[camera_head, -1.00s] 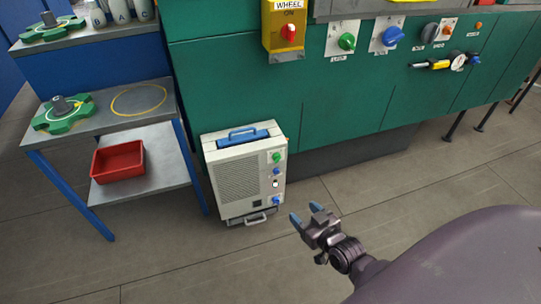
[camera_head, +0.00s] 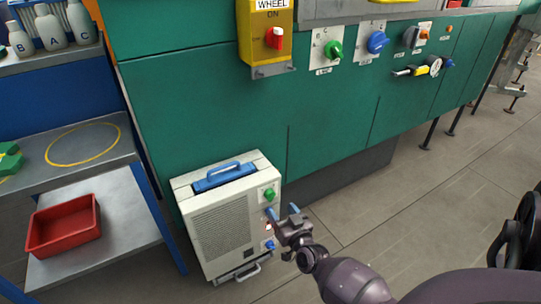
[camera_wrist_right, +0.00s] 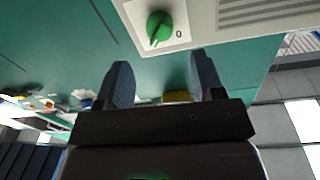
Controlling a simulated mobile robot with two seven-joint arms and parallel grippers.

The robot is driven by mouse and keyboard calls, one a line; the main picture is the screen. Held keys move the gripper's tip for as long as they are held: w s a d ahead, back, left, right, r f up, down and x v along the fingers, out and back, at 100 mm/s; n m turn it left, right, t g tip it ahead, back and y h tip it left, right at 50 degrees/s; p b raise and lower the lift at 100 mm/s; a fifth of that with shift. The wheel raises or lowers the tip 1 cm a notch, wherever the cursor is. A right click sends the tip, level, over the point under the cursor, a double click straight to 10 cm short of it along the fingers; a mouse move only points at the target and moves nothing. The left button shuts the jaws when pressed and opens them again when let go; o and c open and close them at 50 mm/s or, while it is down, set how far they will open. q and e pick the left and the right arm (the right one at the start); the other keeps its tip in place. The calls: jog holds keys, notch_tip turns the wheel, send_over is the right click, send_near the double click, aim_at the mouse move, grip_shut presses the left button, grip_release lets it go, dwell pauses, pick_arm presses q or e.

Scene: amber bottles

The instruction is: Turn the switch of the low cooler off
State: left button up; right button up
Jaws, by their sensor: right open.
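The low cooler (camera_head: 222,235) is a white box with a blue top handle and a grille, standing on the floor before the green machine. Its front strip has a green knob (camera_head: 269,194) at the top and a blue knob (camera_head: 270,244) lower down. My right gripper (camera_head: 282,211) is open and empty beside this strip, just below the green knob; part of the strip is hidden. In the right wrist view the green knob (camera_wrist_right: 159,28) lies beyond my open fingers (camera_wrist_right: 162,72), apart from them, with a "0" mark beside it. My left gripper is not in view.
The green machine (camera_head: 200,100) above carries a yellow box with a red switch (camera_head: 274,38), a green knob (camera_head: 334,50) and a blue knob (camera_head: 377,42). A shelf (camera_head: 110,215) with a red tray (camera_head: 64,228) stands at left.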

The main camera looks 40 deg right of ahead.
aim_at(273, 199)
jog(key=x, duration=0.3)
jog(key=b+x, duration=0.1)
jog(key=x, duration=0.1)
jog(key=shift+f, duration=0.25)
jog(key=shift+x, duration=0.85)
jog(key=shift+r, duration=0.1)
jog(key=c, duration=0.9)
